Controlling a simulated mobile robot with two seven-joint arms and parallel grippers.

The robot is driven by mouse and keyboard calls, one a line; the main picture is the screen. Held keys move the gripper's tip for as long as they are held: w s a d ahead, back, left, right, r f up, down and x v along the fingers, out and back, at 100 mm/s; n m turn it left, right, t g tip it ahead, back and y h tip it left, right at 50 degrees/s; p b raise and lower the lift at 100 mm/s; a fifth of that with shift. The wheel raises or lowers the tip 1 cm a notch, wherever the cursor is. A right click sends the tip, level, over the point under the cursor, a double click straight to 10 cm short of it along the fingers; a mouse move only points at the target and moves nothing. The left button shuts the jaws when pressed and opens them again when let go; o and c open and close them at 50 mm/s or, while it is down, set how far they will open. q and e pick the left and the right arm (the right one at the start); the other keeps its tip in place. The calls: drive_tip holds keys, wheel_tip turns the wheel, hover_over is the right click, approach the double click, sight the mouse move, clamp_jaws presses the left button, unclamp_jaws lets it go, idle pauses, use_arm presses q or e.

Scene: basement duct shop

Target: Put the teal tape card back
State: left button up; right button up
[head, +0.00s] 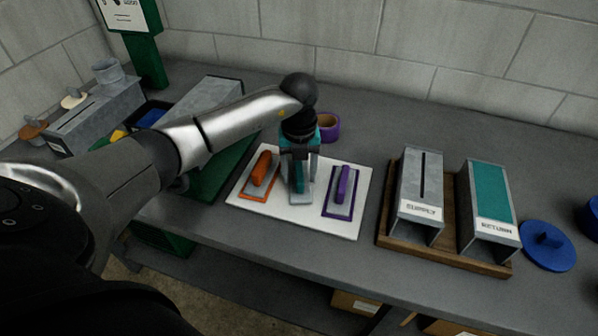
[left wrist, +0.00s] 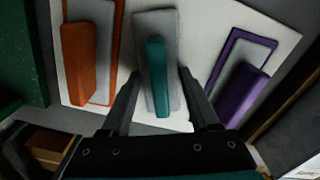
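The teal piece (left wrist: 157,80) is a narrow bar standing on a grey plate (left wrist: 150,22), in the middle of a white board (head: 338,225). I take it to be the teal tape card. My left gripper (head: 299,178) reaches down over it from above. In the left wrist view its two fingers stand apart, one on each side of the teal bar, with gaps visible; the gripper is open. In the head view the gripper partly hides the teal piece. My right gripper is not in view.
An orange piece (head: 262,168) and a purple piece (head: 344,186) flank it on the board. Two grey metal holders (head: 422,180) (head: 489,200) stand in a wooden tray (head: 448,254) at right. A purple tape roll (head: 329,130) is behind; a blue lid (head: 547,247) lies far right.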

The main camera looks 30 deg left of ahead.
sight(299, 169)
use_arm(q)
drive_tip(key=o, duration=0.4)
drive_tip(key=shift+o, duration=0.2)
wheel_tip(299, 169, up, 12)
drive_tip(key=p, duration=0.1)
drive_tip(key=shift+r, duration=0.2)
